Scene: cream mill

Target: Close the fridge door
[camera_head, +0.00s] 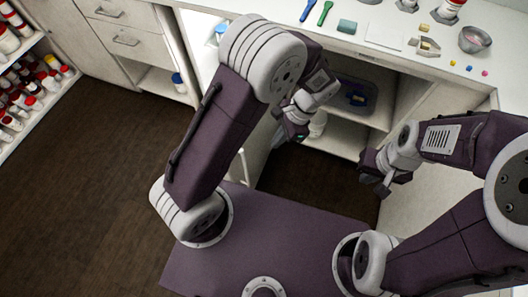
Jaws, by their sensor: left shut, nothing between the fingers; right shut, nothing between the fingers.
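A white door panel, which looks like the fridge door (257,152), stands open behind my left arm and points toward my base. Much of it is hidden by that arm, so its exact angle is hard to tell. A thin upright bar, perhaps its handle, shows at its near left edge. My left gripper (290,133) is shut and empty, just right of the door panel, by the open compartment. I cannot tell whether it touches the door. My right gripper (376,181) is shut and empty, farther right, in front of the white cabinet side.
The open compartment has a shelf (340,140) and a dark blue tray (358,94) inside. Drawers (125,40) and a bottle rack (30,95) stand left. The brown floor at left is clear.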

